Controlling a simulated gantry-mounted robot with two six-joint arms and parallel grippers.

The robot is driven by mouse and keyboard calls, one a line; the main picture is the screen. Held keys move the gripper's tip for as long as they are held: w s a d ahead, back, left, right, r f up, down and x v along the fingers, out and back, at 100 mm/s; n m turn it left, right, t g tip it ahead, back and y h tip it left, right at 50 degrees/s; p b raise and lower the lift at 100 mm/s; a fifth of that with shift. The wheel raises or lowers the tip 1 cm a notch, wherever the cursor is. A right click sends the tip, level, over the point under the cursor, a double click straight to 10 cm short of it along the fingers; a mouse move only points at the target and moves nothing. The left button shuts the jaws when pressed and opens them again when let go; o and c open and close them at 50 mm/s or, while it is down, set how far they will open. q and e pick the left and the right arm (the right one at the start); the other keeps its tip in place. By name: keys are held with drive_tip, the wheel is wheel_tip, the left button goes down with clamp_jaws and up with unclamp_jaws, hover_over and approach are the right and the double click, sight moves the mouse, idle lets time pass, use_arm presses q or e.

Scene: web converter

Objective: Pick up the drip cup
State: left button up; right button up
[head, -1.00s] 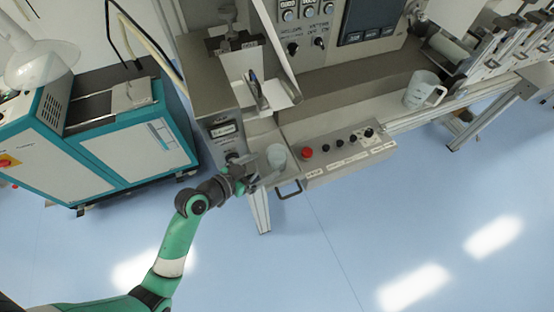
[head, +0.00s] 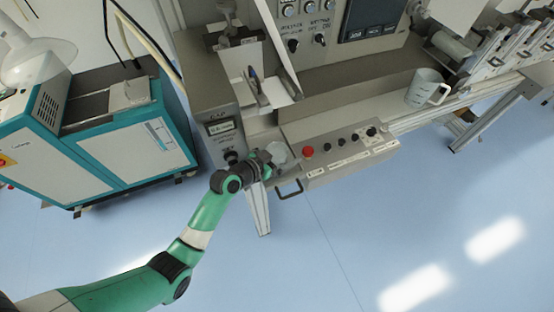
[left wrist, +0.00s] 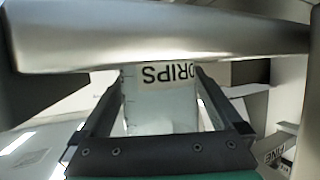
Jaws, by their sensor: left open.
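The drip cup (head: 280,152) is a small pale cup at the machine's front corner, left of the red button. In the left wrist view the cup (left wrist: 160,108) is translucent white, with a label reading DRIPS upside down. My left gripper (head: 266,161) is at the cup, coming from the front left. In the left wrist view its open fingers (left wrist: 160,85) stand on either side of the cup. I cannot tell whether they touch it. The gripper hides part of the cup in the head view. My right gripper is not in view.
A grey metal bar (left wrist: 160,35) crosses close in the left wrist view. A measuring jug (head: 425,89) stands farther right. The blue floor in front is clear.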

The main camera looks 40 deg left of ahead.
sight(284, 147)
use_arm(q)
drive_tip(key=c, duration=1.4)
drive_tip(key=shift+r, duration=0.1)
drive_tip(key=shift+r, duration=0.25)
wheel_tip(284, 147, up, 2)
drive_tip(key=shift+r+p, duration=0.2)
drive_tip(key=shift+p, duration=0.45)
drive_tip(key=d+r+p, duration=0.1)
drive_tip(key=d+r, duration=0.2)
drive_tip(key=d, duration=0.1)
drive_tip(key=d+r+p, duration=0.1)
drive_tip(key=d+r, duration=0.2)
drive_tip(key=d, duration=0.2)
drive_tip(key=w+d+r+p, duration=0.1)
drive_tip(key=d+r, duration=0.3)
drive_tip(key=d, duration=0.1)
drive_tip(key=shift+p, duration=0.3)
